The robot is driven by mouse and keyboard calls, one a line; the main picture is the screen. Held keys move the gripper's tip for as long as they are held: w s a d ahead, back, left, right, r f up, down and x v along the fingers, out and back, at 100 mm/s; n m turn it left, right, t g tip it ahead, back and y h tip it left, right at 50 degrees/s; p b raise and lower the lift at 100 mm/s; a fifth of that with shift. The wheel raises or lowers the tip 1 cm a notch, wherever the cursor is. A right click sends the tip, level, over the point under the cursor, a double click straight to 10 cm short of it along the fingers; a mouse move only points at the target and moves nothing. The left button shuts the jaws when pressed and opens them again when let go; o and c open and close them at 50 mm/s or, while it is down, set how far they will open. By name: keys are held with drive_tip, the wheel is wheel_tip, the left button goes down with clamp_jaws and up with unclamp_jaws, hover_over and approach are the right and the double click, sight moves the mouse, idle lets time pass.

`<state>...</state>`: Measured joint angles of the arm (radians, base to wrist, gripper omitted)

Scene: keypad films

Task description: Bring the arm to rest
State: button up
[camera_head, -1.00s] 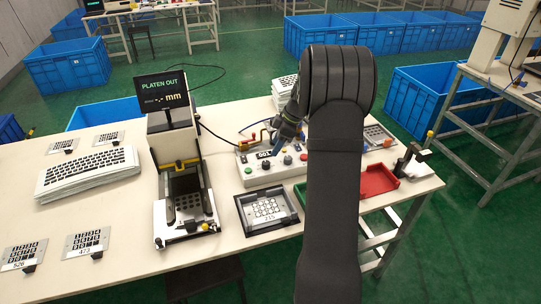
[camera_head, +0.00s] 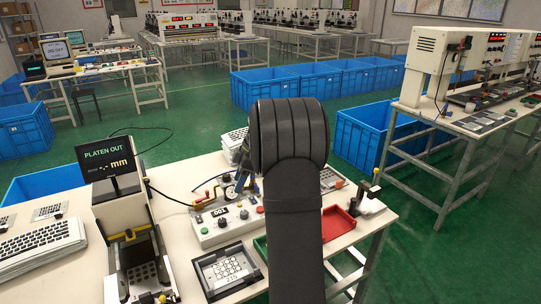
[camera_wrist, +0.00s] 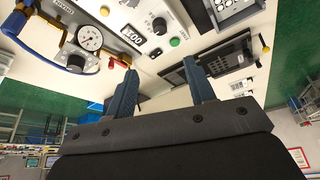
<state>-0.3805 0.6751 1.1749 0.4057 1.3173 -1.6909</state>
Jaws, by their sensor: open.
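My arm (camera_head: 292,220) rises through the middle of the head view and hides most of my gripper behind it. In the wrist view my gripper (camera_wrist: 163,85) has its two blue-grey fingers spread apart with nothing between them. Beyond the fingers is the pale control box (camera_wrist: 135,30) with a dial gauge, a small display and knobs. In the head view the control box (camera_head: 212,238) stands on the table, just left of my arm. I see no contact between the fingers and anything.
The press (camera_head: 128,235) with its "PLATEN OUT" screen (camera_head: 107,157) stands at the left. A dark framed keypad tray (camera_head: 228,270) lies in front of the control box. A red tray (camera_head: 338,221) sits right of my arm. Blue crates (camera_head: 365,138) stand behind the table.

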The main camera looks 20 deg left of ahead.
sight(222, 220)
drive_tip(key=x, duration=1.7)
drive_tip(key=shift+s+a, duration=0.1)
drive_tip(key=shift+a, duration=0.05)
drive_tip(key=shift+r, duration=0.15)
drive_tip(key=shift+f, duration=0.25)
drive_tip(key=shift+s+r+m+t, duration=0.15)
drive_tip(key=shift+m+t, duration=0.15)
drive_tip(key=shift+m, duration=0.6)
drive_tip(key=m+t, duration=0.2)
drive_tip(key=m, duration=0.4)
drive_tip(key=shift+s+m+t+h, duration=0.15)
drive_tip(key=shift+m+t, duration=0.3)
drive_tip(key=shift+m, duration=0.6)
drive_tip(key=shift+s+m+t+h, duration=0.15)
drive_tip(key=shift+m+t, duration=0.3)
drive_tip(key=shift+m, duration=0.6)
drive_tip(key=shift+a+m+t+h, duration=0.1)
drive_tip(key=shift+m+t+h, duration=0.4)
drive_tip(key=shift+m, duration=1.5)
drive_tip(key=shift+w, duration=0.1)
